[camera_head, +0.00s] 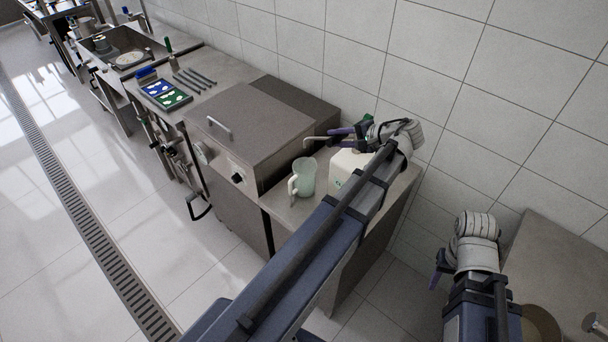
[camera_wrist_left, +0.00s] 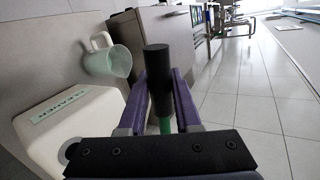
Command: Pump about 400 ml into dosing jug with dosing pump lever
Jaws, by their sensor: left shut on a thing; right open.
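The dosing jug (camera_head: 307,177), pale green and translucent with a white handle, stands upright on the steel counter in front of the canister. It also shows in the left wrist view (camera_wrist_left: 112,60). The white canister (camera_head: 343,167), lettered "CLEANER" in the left wrist view (camera_wrist_left: 85,108), is partly hidden by my left arm. My left gripper (camera_head: 342,133) is above the canister, its purple fingers shut on the dosing pump lever (camera_wrist_left: 158,68), which has a black grip and green stem. A thin grey spout-like bar (camera_head: 318,138) reaches above the jug. The liquid level cannot be told. My right gripper (camera_head: 437,270) is open, away from the counter.
A steel lidded machine (camera_head: 250,130) stands left of the jug. Farther left are blue and green trays (camera_head: 166,95), several tools and a sink (camera_head: 125,50). A tiled wall is close behind the canister. Another steel table (camera_head: 560,255) is at the right.

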